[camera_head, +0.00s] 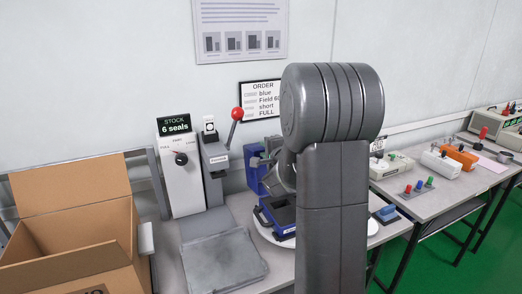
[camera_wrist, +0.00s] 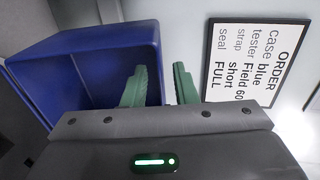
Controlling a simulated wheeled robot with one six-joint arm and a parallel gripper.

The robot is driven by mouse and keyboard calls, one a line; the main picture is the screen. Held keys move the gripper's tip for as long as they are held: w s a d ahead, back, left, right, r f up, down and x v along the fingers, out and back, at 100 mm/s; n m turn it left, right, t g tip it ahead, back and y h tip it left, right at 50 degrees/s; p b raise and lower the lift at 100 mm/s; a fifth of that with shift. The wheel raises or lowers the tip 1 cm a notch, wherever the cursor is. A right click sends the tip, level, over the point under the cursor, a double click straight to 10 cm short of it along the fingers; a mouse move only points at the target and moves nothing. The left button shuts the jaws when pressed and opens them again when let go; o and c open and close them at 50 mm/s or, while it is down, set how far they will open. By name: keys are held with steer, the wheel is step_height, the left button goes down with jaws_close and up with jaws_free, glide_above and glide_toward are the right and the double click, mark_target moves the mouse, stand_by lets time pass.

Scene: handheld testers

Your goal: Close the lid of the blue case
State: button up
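The blue case (camera_head: 264,221) stands on a white round plate on the table in the head view, partly hidden behind my arm. Its lid (camera_head: 256,179) stands up, open, at the back of the case. In the wrist view the hollow inside of the blue lid (camera_wrist: 75,75) fills the left side. My gripper (camera_wrist: 160,85) has two green fingers with a clear gap between them. The left finger overlaps the lid's right part, and the lid's right edge shows between the fingers. I cannot tell whether either finger touches it. In the head view the fingers are not clearly seen.
An order card (camera_head: 260,100) hangs on the wall behind; it also shows in the wrist view (camera_wrist: 255,65). A press with a red-knobbed lever (camera_head: 237,114) and a grey selector box (camera_head: 180,170) stand left of the case. An open cardboard box (camera_head: 75,235) is further left. Small testers stand right.

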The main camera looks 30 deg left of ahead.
mark_target(261, 147)
steer(key=shift+x, duration=1.85)
jaws_close()
